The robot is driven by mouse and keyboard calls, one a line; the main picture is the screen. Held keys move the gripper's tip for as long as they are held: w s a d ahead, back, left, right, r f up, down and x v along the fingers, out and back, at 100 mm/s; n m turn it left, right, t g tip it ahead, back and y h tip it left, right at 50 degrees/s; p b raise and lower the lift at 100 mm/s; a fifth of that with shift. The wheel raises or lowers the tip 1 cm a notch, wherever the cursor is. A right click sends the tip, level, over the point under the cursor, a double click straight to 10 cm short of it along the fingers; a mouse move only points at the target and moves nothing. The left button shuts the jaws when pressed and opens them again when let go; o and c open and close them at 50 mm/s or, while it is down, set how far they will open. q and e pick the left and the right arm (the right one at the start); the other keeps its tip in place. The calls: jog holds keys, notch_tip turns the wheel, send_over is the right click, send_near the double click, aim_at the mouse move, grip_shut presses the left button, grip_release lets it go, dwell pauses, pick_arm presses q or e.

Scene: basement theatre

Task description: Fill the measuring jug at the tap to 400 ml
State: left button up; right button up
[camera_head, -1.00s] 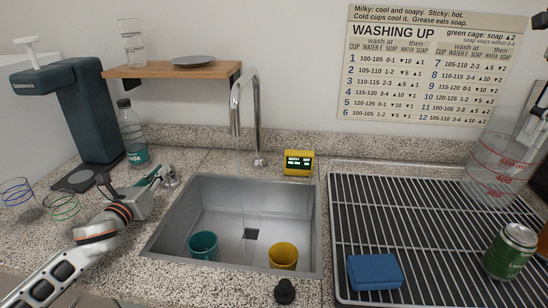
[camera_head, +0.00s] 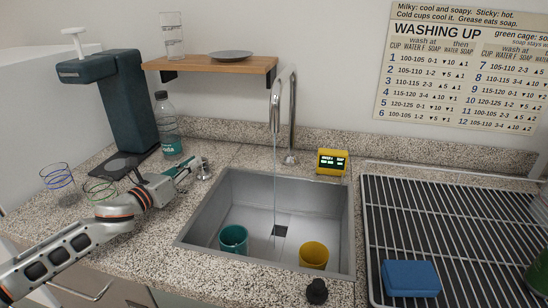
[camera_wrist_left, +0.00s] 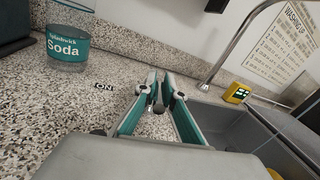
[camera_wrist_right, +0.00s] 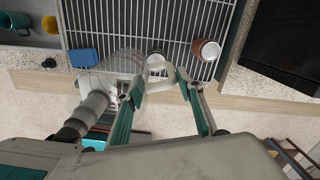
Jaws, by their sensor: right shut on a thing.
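The tall curved tap (camera_head: 291,110) stands behind the sink, and a thin stream of water (camera_head: 275,185) falls from it into the sink. My left gripper (camera_head: 190,172) is at the small tap lever (camera_head: 204,171) left of the sink. Its fingertips (camera_wrist_left: 160,80) are close together in the left wrist view, with a dark knob (camera_wrist_left: 158,106) by them; contact is unclear.
A teal cup (camera_head: 233,239) and a yellow cup (camera_head: 313,256) stand in the sink (camera_head: 345,225). A yellow display (camera_head: 332,161) sits behind it. Right of it is a drying rack (camera_head: 430,215) with a blue sponge (camera_head: 410,279). A soda bottle (camera_head: 167,125) stands at the back left.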

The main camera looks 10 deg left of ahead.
pick_arm(q)
jog(key=o, duration=0.4)
jog(key=shift+w+r, duration=0.15)
jog(key=shift+r, duration=0.2)
jog(key=shift+w+d+f, duration=0.15)
jog(key=shift+d+f, duration=0.05)
jog(key=shift+f, duration=0.05)
pick_arm(e)
jog(key=shift+w+d+f, duration=0.1)
jog(key=shift+w+d, duration=0.05)
pick_arm(q)
jog(key=shift+a, duration=0.1)
jog(key=shift+s+a+f, duration=0.15)
jog(key=shift+s, duration=0.4)
jog(key=shift+v, duration=5.45)
